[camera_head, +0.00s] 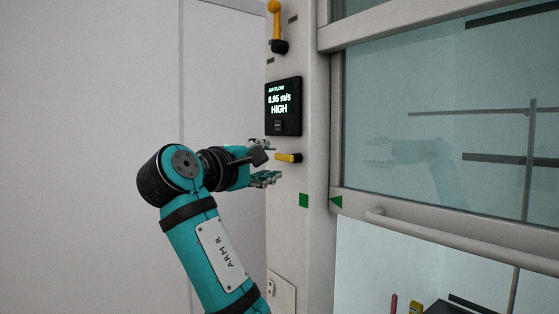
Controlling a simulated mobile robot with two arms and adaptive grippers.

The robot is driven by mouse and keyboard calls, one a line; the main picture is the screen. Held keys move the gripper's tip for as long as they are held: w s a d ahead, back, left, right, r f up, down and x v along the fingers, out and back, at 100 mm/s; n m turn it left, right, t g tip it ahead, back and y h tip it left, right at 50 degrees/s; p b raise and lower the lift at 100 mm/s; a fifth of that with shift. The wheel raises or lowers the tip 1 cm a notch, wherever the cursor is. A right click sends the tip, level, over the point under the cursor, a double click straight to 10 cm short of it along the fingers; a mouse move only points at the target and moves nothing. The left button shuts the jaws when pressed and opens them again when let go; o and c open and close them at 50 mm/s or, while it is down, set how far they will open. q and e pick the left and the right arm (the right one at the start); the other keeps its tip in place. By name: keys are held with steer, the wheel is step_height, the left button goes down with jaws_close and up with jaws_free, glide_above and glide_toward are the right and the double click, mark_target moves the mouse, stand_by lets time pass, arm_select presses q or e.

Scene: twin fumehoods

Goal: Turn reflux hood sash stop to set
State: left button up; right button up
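A short yellow handle with a dark hub (288,157) lies about level on the pale hood post, just below the air flow display. No label reading sash stop can be made out. My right gripper (270,163) is at the left of this handle. Its fingers are spread, one above and one below the handle's height, and they appear empty. Whether a finger touches the handle cannot be told. The hood sash (430,130) is a glass pane in a pale frame at the right. My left gripper is not in view.
The display (283,107) reads 0.95 m/s HIGH. A second yellow lever (275,22) stands upright above it. Green markers sit on the post (304,200) and sash frame (336,202). A sash rail (450,238) juts at lower right. The left side is plain wall.

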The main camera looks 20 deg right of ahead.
steer(key=v, duration=0.4)
steer(key=shift+d+f, duration=0.1)
